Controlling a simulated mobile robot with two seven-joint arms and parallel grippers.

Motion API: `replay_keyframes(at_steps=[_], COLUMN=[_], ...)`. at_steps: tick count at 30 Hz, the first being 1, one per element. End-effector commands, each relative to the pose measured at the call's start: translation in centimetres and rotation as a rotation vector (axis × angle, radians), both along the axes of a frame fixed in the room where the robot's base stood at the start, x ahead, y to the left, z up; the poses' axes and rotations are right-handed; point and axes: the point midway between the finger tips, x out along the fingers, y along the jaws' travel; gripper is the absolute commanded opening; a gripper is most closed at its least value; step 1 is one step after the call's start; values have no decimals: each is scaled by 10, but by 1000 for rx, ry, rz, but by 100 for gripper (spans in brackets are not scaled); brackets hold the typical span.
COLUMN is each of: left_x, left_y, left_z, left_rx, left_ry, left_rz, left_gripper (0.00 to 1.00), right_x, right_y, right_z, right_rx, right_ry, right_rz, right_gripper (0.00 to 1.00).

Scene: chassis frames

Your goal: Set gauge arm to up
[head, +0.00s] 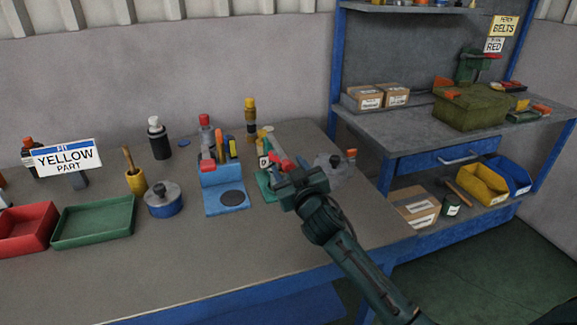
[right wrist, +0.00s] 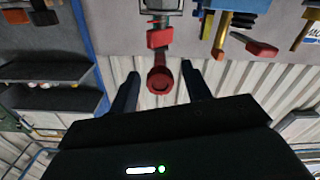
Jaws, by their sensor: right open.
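No part can be named as the gauge arm with certainty. A small green-based fixture (head: 264,186) with a red part (head: 275,158) stands at the table's middle, partly hidden by my right gripper (head: 285,172). In the right wrist view, a red round knob (right wrist: 160,80) lies between the two open fingers of my right gripper (right wrist: 158,82), with a gap on each side. A red block (right wrist: 159,38) is just above the knob there. I cannot tell whether a finger touches anything. My left gripper is not in view.
A blue pot (head: 163,204), green tray (head: 95,222) and red bin (head: 24,228) stand further left. A grey object (head: 333,170) is close on the right. The table's front is clear.

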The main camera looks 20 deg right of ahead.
Motion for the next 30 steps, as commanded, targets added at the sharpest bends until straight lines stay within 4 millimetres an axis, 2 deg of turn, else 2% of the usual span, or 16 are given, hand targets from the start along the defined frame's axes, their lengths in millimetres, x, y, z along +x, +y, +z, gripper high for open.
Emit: replay_keyframes(at_steps=[4,12,30], left_x=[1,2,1], left_y=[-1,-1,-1], left_z=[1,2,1], left_rx=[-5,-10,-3], left_ry=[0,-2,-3], left_rz=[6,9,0], left_gripper=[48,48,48], right_x=[8,9,8], right_y=[1,1,0], right_z=[0,0,0], right_rx=[1,1,0], right_ry=[-1,0,0], right_rz=[1,1,0], right_gripper=[48,48,0])
